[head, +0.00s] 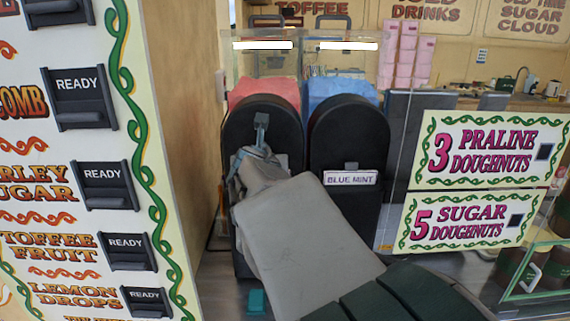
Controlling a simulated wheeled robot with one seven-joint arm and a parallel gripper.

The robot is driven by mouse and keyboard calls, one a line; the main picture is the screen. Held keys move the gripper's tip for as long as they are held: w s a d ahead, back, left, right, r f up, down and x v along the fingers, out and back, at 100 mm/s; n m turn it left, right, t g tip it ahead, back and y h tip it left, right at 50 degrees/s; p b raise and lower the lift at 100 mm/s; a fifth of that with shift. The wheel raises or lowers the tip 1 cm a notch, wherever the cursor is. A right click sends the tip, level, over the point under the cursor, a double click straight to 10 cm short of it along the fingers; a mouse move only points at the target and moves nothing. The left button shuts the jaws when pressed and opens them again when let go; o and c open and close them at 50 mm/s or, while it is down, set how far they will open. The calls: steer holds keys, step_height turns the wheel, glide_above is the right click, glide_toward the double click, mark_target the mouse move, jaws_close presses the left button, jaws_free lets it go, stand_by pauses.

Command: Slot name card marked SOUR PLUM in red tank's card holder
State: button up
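The red tank (263,92) is on the left of a pair, with reddish contents behind clear walls and a rounded black front. My gripper (260,140) is up against or just in front of this black front. Its fingers are small and partly hidden by my own arm, so I cannot tell whether they are open or shut. The red tank's card holder is hidden behind my gripper and arm. No card marked SOUR PLUM shows. The blue tank (343,88) stands to the right, with a BLUE MINT card (350,178) in its holder.
Doughnut price signs (485,152) are on the right, above a glass case (545,265). A small teal object (257,301) is low below the red tank. Pink boxes (405,55) are stacked behind.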

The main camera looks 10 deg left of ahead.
steer(key=shift+f, duration=0.25)
steer(key=o, duration=0.9)
steer(key=shift+c, duration=0.2)
